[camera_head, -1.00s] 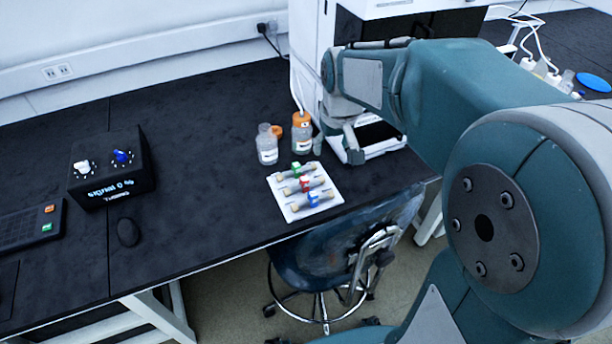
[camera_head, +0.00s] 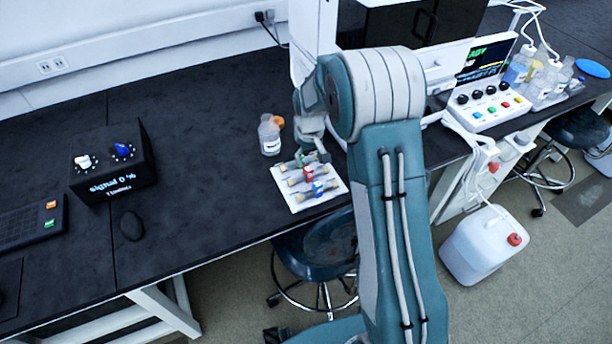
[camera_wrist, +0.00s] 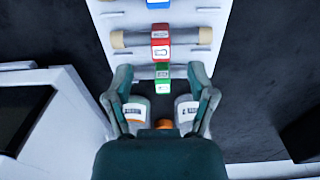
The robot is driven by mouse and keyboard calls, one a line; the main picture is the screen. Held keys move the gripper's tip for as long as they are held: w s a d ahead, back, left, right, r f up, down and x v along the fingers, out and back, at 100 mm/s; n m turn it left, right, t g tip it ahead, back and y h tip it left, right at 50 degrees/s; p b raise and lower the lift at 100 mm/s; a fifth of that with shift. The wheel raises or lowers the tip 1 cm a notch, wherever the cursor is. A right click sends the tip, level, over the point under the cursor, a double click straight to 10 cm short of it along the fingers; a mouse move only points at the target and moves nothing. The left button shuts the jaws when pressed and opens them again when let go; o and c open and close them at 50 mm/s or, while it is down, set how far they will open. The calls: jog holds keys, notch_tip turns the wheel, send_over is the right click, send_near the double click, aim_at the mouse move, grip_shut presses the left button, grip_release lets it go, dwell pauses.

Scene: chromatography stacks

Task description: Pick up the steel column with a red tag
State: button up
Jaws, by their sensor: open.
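The steel column with a red tag (camera_head: 308,174) lies across the middle of a white tray (camera_head: 302,204), between the green-tagged and blue-tagged columns. In the wrist view the red-tagged column (camera_wrist: 185,37) lies just beyond my fingertips, with beige ends showing. My gripper (camera_wrist: 161,72) is open and empty. Its fingers straddle the green-tagged column (camera_wrist: 163,76) in the picture; I cannot tell the height gap. In the head view my gripper (camera_head: 312,157) hangs over the tray's far side and partly hides the green-tagged column. The blue-tagged column (camera_head: 319,189) lies nearest the front.
A clear bottle (camera_head: 269,138) with an orange cap stands behind the tray. Two bottles show between my fingers in the wrist view. A white instrument stands behind my arm. The dark bench is clear left of the tray, up to the signal box (camera_head: 112,165).

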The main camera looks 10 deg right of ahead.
aim_at(308, 169)
jog(key=shift+d+f, duration=0.25)
jog(key=shift+f, duration=0.45)
jog(key=f, duration=0.3)
jog(key=shift+w+a+f, duration=0.25)
jog(key=shift+w+f, duration=0.1)
jog(key=shift+a+f, duration=0.2)
jog(key=shift+f, duration=0.15)
jog(key=shift+c, duration=0.3)
jog(key=shift+d, duration=0.1)
grip_shut()
